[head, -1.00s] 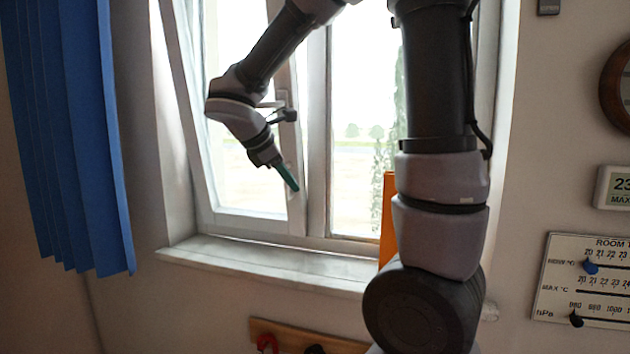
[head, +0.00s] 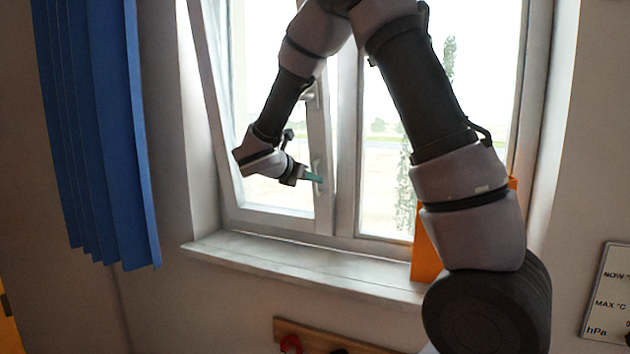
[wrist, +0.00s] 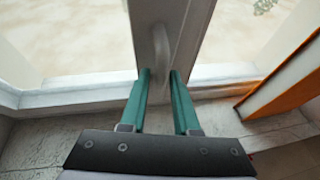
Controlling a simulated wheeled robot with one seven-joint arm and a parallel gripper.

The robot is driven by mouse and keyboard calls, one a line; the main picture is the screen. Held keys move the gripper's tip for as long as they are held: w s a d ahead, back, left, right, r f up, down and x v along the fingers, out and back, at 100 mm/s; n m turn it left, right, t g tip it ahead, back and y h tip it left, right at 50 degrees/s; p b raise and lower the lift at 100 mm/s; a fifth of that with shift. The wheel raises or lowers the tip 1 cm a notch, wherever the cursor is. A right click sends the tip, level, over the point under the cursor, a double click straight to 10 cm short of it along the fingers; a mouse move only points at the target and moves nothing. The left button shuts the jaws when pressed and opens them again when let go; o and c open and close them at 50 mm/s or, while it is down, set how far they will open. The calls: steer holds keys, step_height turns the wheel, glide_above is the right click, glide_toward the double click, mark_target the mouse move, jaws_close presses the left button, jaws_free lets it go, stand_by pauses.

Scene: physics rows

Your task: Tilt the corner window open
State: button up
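The window's left sash (head: 318,130) stands tilted, its frame slanting with the top leaning into the room. A pale handle-like fitting (head: 312,97) shows high on its right stile in the head view. My gripper (head: 322,179) is in front of that stile, lower down, with its green fingers pointing right. In the wrist view my gripper (wrist: 160,73) is open, with a clear gap between the fingers. A pale lever-like piece (wrist: 161,45) on the stile appears just beyond and between the fingertips. I cannot tell whether the fingers touch it.
The white windowsill (head: 300,262) runs below. An orange upright object (head: 425,258) stands on its right part, and also shows right of my gripper in the wrist view (wrist: 285,78). A blue curtain (head: 100,130) hangs left. A wooden rail (head: 325,338) is on the wall below.

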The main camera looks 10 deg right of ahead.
steer(key=shift+x, duration=0.95)
steer(key=shift+c, duration=0.3)
jaws_close()
stand_by(0.5)
